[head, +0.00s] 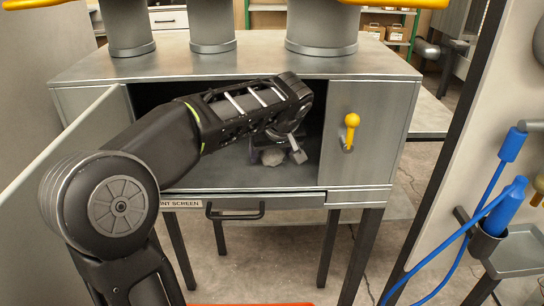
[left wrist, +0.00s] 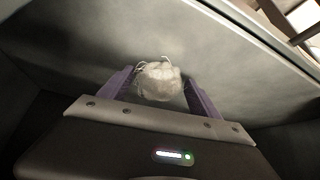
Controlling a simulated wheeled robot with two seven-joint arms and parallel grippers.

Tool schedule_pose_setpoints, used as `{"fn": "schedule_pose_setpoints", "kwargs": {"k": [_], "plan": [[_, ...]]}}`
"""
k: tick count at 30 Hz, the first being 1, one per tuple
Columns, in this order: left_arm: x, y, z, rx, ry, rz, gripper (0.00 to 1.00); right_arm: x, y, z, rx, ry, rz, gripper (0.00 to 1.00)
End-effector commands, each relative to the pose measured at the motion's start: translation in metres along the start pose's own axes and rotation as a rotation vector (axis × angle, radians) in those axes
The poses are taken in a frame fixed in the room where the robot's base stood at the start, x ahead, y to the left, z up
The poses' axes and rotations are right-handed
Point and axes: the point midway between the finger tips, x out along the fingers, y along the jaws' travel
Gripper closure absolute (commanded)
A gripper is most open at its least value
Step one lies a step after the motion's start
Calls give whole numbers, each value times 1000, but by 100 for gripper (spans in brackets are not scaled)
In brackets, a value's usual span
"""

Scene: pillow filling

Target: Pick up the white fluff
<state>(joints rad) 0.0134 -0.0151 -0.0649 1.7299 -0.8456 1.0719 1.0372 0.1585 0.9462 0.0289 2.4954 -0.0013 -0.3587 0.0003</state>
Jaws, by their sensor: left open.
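The white fluff (head: 272,157) is a small pale tuft on the floor of the grey metal cabinet's open compartment (head: 230,176). My left arm reaches into this compartment from the left. My left gripper (head: 272,153) is open over the fluff, and part of it is hidden by the wrist in the head view. In the left wrist view the fluff (left wrist: 158,80) lies between the two purple fingers of the left gripper (left wrist: 160,88), with a gap visible on its right side. Whether it touches the left finger I cannot tell. My right gripper is not in view.
The cabinet door (head: 60,160) stands open on the left. A yellow-handled lever (head: 350,130) is on the right front panel. A drawer with a dark handle (head: 235,210) is below the opening. Blue tools (head: 505,205) hang at the right.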

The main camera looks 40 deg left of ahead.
Motion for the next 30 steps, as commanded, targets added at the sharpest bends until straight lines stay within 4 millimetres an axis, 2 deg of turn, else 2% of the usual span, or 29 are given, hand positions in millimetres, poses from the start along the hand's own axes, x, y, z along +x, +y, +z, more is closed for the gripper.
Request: {"fn": "schedule_pose_setpoints", "kwargs": {"k": [3,27,30], "plan": [[0,0,0,0,0,0,27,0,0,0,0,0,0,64],[0,0,0,0,0,0,93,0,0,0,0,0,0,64],[0,0,0,0,0,0,94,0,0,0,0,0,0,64]]}}
